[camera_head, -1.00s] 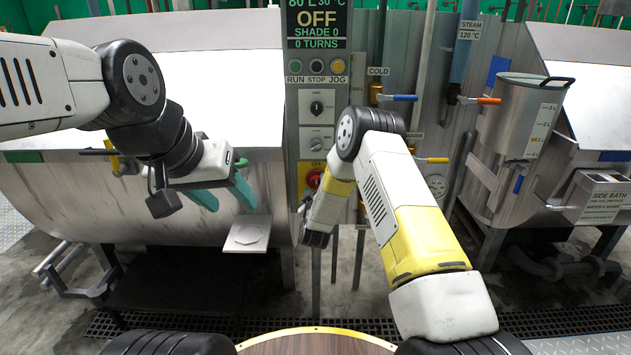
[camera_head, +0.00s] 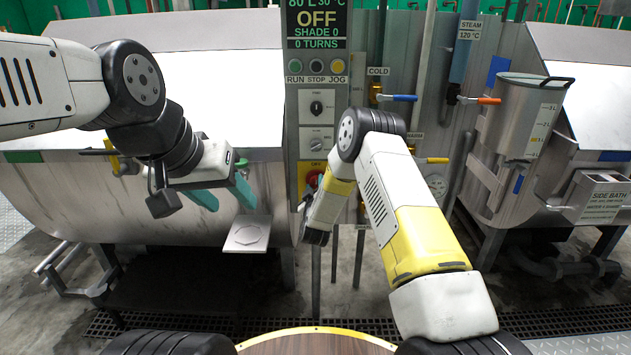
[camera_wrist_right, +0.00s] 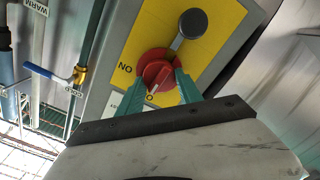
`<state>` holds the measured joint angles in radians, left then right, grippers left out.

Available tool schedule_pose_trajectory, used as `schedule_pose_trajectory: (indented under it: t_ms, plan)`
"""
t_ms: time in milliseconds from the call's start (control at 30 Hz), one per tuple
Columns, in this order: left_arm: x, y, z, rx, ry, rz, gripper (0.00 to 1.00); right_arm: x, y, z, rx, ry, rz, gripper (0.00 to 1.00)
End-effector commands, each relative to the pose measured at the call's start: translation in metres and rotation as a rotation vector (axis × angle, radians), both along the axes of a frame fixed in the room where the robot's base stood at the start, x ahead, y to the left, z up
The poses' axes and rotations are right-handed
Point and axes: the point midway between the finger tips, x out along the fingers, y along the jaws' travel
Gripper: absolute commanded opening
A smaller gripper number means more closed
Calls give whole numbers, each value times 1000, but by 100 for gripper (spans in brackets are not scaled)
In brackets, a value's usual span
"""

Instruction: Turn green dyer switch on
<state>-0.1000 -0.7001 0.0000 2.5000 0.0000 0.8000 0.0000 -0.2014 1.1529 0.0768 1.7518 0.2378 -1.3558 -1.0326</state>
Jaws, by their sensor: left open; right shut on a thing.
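The red rotary switch (camera_wrist_right: 158,74) sits on a yellow plate (camera_wrist_right: 210,60) of the control panel. In the right wrist view the two teal fingers of my right gripper (camera_wrist_right: 160,88) are on either side of the switch, shut on it. An upside-down ON label is left of the knob; a white mark shows on the knob's lower part. The display (camera_head: 317,20) reads OFF, 0 TURNS. My left gripper (camera_head: 229,203) is open and empty before the left drum.
The left drum (camera_head: 60,200) carries a green tag (camera_head: 22,157). A small plate (camera_head: 247,234) juts out below my left gripper. Right of the panel are pipes, a blue-handled valve (camera_head: 398,97), an orange-handled valve (camera_head: 480,100) and a metal canister (camera_head: 520,115).

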Motion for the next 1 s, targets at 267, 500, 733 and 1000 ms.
schedule_pose_trajectory:
  t_ms: [267,500,733,1000]
  plan:
    - [0,0,0,0,0,0,51,0,-1,0,164,1,1,2]
    - [0,0,0,0,0,0,51,0,-2,1,386,1,1,2]
    - [0,0,0,0,0,0,51,0,-3,1,605,0,1,2]
    - [0,0,0,0,0,0,51,0,-4,1,863,0,-1,2]
